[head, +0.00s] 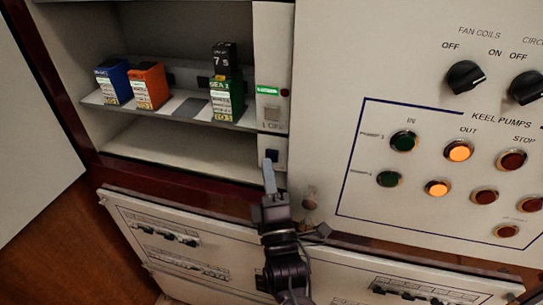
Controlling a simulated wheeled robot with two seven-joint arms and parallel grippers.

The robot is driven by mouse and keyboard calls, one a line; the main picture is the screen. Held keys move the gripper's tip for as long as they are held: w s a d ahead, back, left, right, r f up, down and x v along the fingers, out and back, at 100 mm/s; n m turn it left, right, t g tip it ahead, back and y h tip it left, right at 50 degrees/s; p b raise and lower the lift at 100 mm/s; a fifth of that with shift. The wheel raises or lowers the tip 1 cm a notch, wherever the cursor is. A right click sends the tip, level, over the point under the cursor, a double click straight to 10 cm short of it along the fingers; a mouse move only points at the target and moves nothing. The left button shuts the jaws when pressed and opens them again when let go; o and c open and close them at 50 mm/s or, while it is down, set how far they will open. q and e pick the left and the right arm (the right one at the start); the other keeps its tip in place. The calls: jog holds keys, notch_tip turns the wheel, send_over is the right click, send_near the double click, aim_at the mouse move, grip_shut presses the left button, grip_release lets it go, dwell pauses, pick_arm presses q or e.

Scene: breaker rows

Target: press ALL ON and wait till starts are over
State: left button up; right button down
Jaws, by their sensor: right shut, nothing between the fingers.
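My right gripper (268,168) is shut and empty. It points up the picture, with its pale fingertips just below a small dark blue square button (271,155) on the narrow strip right of the open shelf. I cannot tell whether the tips touch the button. A grey square button (272,113) sits higher on the same strip, beside a green label (267,91) and a small red light (284,93). The lettering there is too small to read, so I cannot tell which is ALL ON. My left gripper is not in view.
A blue block (114,82), an orange block (149,86) and a green block (227,98) with a black one (224,59) on it stand on the shelf. The right panel (335,60) has black knobs and KEEL PUMPS lamps; two orange ones (459,152) glow. Breaker panels lie below.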

jog(key=shift+w, duration=0.1)
jog(key=shift+w+d+r, duration=0.1)
jog(key=shift+w+d, duration=0.05)
jog(key=shift+w, duration=0.05)
